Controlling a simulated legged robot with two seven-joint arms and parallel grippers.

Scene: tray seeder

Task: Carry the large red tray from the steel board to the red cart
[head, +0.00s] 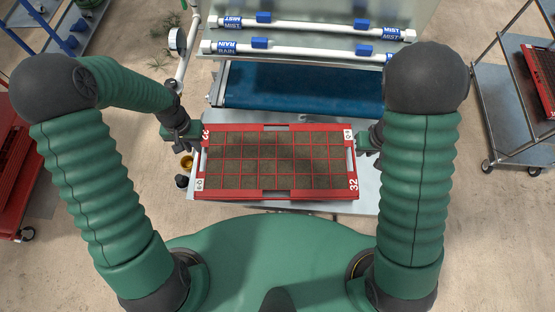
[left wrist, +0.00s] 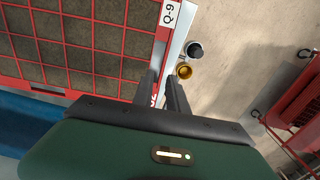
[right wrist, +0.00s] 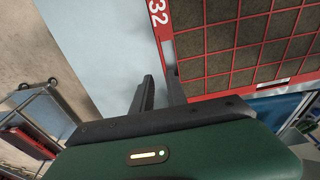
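The large red tray (head: 276,194), with a grid of brown soil cells, lies level on the pale steel board (head: 369,190). My left gripper (head: 197,137) is at its left end; in the left wrist view the fingers (left wrist: 163,88) are apart, with the tray's end edge between them. My right gripper (head: 359,142) is at its right end; in the right wrist view its fingers (right wrist: 160,88) are apart at the end wall. Contact with the tray is unclear. The red cart (head: 18,180) stands at the far left, partly cut off, and shows in the left wrist view (left wrist: 302,112).
A blue belt (head: 300,86) and white pipes labelled RAIN and MIST (head: 300,50) are behind the tray. A steel cart (head: 496,88) with another red tray (head: 540,80) stands at right. A yellow cup (head: 186,162) and a dark cup (head: 182,181) sit beside the board's left edge.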

